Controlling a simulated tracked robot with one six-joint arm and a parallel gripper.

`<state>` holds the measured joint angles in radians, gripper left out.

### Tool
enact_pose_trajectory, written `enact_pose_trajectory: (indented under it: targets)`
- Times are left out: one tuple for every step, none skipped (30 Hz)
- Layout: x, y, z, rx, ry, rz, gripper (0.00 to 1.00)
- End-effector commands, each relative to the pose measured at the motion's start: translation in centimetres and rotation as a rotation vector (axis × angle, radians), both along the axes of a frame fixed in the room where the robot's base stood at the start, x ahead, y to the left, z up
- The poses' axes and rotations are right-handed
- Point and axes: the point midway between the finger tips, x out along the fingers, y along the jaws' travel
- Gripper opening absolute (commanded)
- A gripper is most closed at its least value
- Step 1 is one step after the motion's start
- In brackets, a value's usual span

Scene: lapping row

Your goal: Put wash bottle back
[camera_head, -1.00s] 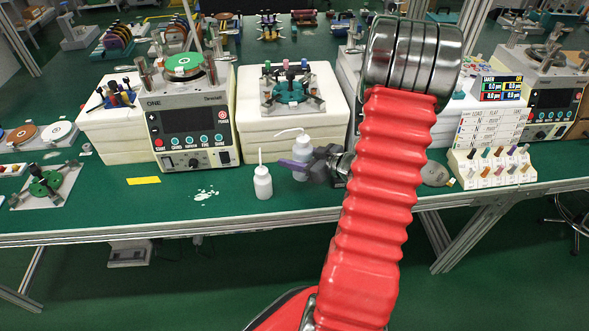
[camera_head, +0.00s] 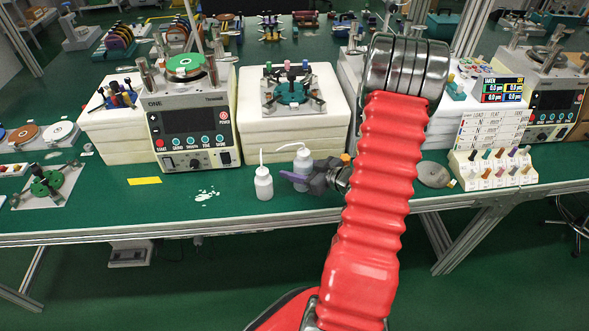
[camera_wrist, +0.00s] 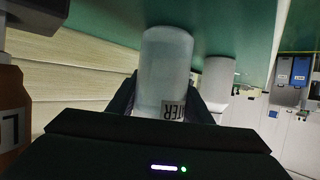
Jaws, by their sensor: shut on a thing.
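A white wash bottle (camera_head: 303,158) with a bent spout pointing left is near the front of the green bench in the head view. My gripper (camera_head: 298,181), with purple fingers, is shut on it from the right. In the wrist view the held bottle (camera_wrist: 166,65) sits between the fingers (camera_wrist: 160,98), and a label ending in "TER" shows. I cannot tell whether its base touches the bench. A second white bottle (camera_head: 263,184) with a straight spout stands upright just left of it; a white bottle also shows in the wrist view (camera_wrist: 217,74).
A polishing machine (camera_head: 190,125) stands behind left, and a white block stack (camera_head: 292,127) stands behind the bottles. An orange-topped item (camera_head: 346,158) is close right of the gripper. White patches (camera_head: 206,195) and a yellow strip (camera_head: 144,180) lie left. The bench's front edge (camera_head: 180,227) is near.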

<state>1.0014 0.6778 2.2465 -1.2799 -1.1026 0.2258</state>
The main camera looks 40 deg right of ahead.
Motion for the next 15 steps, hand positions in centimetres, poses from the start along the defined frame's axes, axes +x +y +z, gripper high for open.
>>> enact_pose_trajectory:
  targets:
    - [0.02,-0.04,0.03,-0.001,-0.001,-0.001,0.14]
    - [0.02,-0.05,0.04,-0.001,-0.001,-0.001,0.14]
    - [0.02,-0.05,0.04,-0.001,-0.001,-0.001,0.14]
    - [0.02,-0.05,0.05,-0.001,-0.001,-0.001,0.14]
    - [0.01,-0.05,0.04,-0.001,-0.001,-0.001,0.14]
    - [0.01,-0.05,0.04,-0.001,-0.001,-0.001,0.14]
    - [0.0,-0.05,0.03,-0.001,-0.001,-0.001,0.14]
    - [0.0,-0.05,-0.03,-0.001,-0.001,-0.001,0.14]
    - [0.0,-0.05,-0.13,0.0,-0.001,-0.001,0.14]
    - [0.0,-0.05,-0.2,0.0,-0.001,-0.001,0.14]
    - [-0.01,-0.04,-0.23,0.0,0.0,-0.001,0.47]
    - [-0.02,-0.05,-0.22,0.0,0.0,-0.001,0.5]
    - [-0.02,-0.05,-0.2,0.0,0.0,-0.001,0.52]
    - [-0.02,-0.05,-0.2,0.0,0.0,-0.001,0.54]
    - [-0.02,-0.05,-0.2,0.0,0.0,-0.001,0.57]
